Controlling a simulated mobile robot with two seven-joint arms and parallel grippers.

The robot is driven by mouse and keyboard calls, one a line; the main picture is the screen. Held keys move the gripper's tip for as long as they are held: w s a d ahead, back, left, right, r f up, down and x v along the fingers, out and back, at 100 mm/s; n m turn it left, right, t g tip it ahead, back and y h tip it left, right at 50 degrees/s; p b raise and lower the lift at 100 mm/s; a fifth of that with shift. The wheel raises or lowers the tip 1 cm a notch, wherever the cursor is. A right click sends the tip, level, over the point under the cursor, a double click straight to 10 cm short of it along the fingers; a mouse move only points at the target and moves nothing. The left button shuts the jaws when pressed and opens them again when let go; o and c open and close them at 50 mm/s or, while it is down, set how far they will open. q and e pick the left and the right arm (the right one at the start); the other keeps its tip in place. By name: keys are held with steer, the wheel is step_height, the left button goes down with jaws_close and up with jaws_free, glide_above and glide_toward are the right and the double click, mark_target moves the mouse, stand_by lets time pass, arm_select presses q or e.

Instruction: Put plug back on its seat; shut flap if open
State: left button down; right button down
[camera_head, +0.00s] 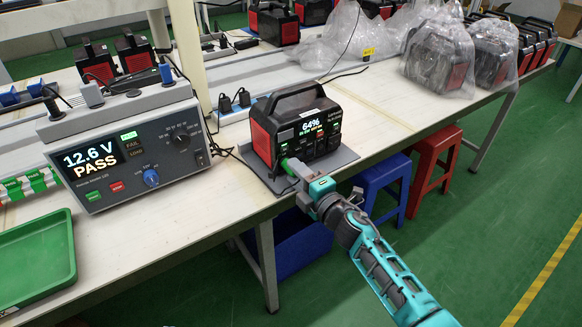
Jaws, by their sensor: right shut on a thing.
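The black and red power station (300,128) stands on a grey mat (336,160) on the bench. Its screen reads 64%. My right gripper (292,172) reaches in from the lower right and is shut on a small green plug (286,163) at the lower left of the power station's front. The plug is close against the front; I cannot tell whether it is inserted. The gripper hides part of that corner, and I cannot make out a flap. The grey tester (128,158) at the left reads 12.6 V PASS, with plug-like pieces (92,95) on top. My left gripper is out of view.
A green tray (38,262) lies at the bench's left front. Bagged units (438,60) stand at the back right. Black cables (222,150) run between tester and power station. Blue (378,180) and red (433,155) stools stand below the bench edge. Bare bench lies before the tester.

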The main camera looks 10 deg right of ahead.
steer(key=shift+s, duration=0.1)
stand_by(0.3)
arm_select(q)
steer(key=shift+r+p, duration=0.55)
arm_select(e)
steer(key=shift+v, duration=2)
